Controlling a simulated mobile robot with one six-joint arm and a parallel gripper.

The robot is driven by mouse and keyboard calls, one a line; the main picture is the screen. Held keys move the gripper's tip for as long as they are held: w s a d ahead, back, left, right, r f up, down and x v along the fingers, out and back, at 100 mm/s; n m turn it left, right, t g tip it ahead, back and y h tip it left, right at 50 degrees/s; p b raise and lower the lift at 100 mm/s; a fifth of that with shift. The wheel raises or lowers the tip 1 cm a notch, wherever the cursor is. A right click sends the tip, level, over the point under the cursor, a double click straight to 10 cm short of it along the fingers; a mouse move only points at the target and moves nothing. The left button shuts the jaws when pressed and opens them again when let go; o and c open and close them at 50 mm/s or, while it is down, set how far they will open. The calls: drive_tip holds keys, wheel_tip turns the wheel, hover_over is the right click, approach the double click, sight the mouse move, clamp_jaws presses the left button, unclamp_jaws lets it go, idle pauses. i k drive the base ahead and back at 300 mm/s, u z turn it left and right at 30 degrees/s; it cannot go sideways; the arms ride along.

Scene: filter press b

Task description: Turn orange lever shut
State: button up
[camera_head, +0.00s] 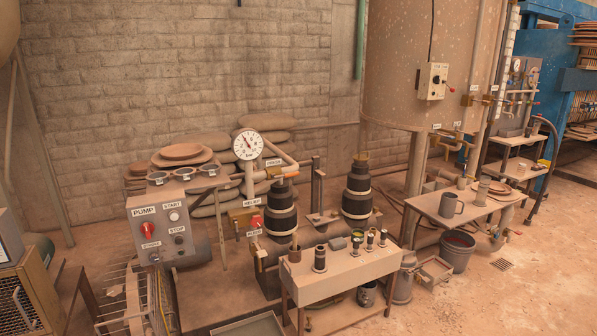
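A small red-orange handle (515,232) shows at the right, on pipework low beside the right-hand table. A red part (256,221) is on a brass-coloured box by the left black pump body. I cannot tell whether any of these is open or shut. My gripper is not in view.
A grey control box (172,250) with a red knob stands at left. A bench (345,278) with small vessels is front centre. A table (430,205) with a mug stands at right, a bucket (457,250) by it. The floor (500,300) at front right is clear.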

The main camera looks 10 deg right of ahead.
sight(289, 174)
drive_tip(key=z, duration=0.15)
drive_tip(key=i, duration=1.35)
drive_tip(key=u, duration=1.95)
drive_tip(key=k, duration=0.9)
drive_tip(key=u, duration=0.1)
